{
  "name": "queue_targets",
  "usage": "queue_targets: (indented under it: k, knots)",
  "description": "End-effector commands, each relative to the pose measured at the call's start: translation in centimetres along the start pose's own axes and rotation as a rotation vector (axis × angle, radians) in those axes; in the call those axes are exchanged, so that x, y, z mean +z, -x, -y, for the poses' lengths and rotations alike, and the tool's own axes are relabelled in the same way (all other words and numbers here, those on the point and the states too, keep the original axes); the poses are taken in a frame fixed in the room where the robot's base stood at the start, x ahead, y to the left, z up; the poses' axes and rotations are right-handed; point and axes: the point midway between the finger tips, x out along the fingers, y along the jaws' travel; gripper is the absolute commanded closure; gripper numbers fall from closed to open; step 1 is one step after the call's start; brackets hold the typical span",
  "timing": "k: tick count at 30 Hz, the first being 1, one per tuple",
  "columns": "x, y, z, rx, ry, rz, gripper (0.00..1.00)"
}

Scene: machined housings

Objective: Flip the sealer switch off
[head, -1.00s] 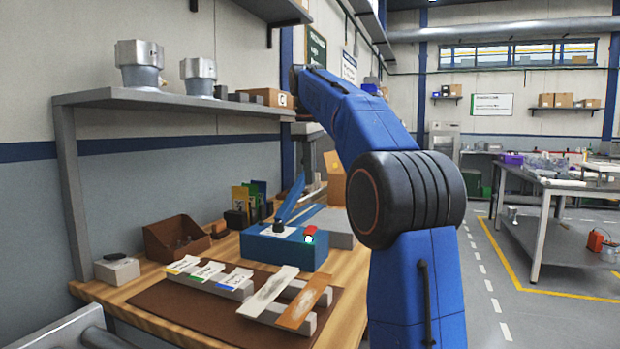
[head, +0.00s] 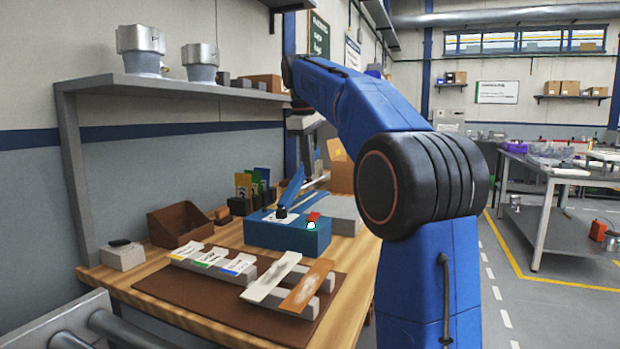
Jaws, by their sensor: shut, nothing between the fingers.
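The sealer (head: 287,236) is a blue box on the wooden bench, with its blue lever arm (head: 292,188) raised at the back. On its top are a black knob (head: 281,212) on a white plate and a small red switch (head: 313,216) at the right front corner. A lamp (head: 311,226) just below the red switch glows whitish green. I cannot tell the switch's tilt. My gripper (head: 311,158) is small, dark and partly hidden, hanging below my grey wrist beyond the sealer. It is shut and empty, apart from the switch.
A brown mat (head: 180,290) holds labelled pouches and strips on grey rests. A brown bin (head: 180,225) and a grey block (head: 123,256) stand left. A shelf (head: 150,90) with metal housings (head: 140,50) overhangs the bench. A cardboard box (head: 340,172) stands behind the sealer.

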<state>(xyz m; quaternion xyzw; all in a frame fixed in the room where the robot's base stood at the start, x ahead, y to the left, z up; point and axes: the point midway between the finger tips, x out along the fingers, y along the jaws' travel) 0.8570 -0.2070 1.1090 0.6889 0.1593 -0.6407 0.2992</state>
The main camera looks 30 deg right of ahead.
Motion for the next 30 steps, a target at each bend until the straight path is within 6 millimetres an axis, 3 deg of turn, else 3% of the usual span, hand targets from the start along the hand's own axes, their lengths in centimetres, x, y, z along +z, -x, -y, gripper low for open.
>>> queue_targets:
  k: [18, 24, 30]
  knots:
    - [0.1, -10.3, 0.0, -0.001, 0.000, 0.001, 1.00]
    - [0.0, -12.1, 0.0, 0.000, 0.000, 0.000, 1.00]
    - [0.0, -12.6, 0.0, -0.001, 0.000, 0.000, 1.00]
